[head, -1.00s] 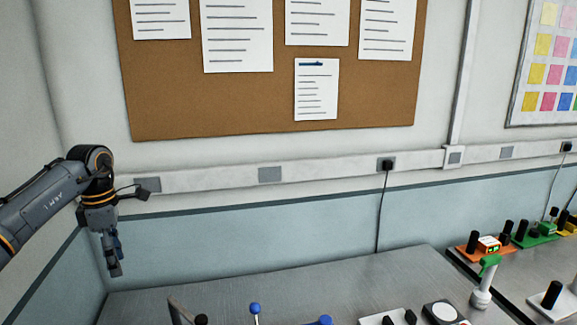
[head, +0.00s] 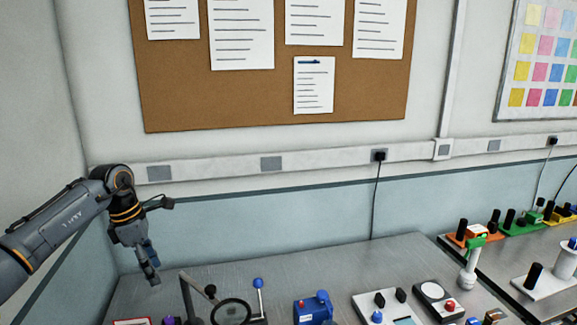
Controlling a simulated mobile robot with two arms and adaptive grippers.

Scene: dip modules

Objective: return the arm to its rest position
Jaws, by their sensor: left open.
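My left arm comes in from the left edge. Its gripper (head: 150,268) hangs down with the fingers toward the bench, above the bench's back left corner. The gripper is open, and nothing shows between the fingers. It is apart from the bench items. My right arm and gripper are not in view.
The grey bench (head: 330,262) is bare along its back. Near its front are a magnifier (head: 232,312), a blue-knobbed lever (head: 259,292), a blue device (head: 313,309) and white panels (head: 385,308). A green-topped white stand (head: 470,270) is at right. A corkboard (head: 270,105) hangs behind.

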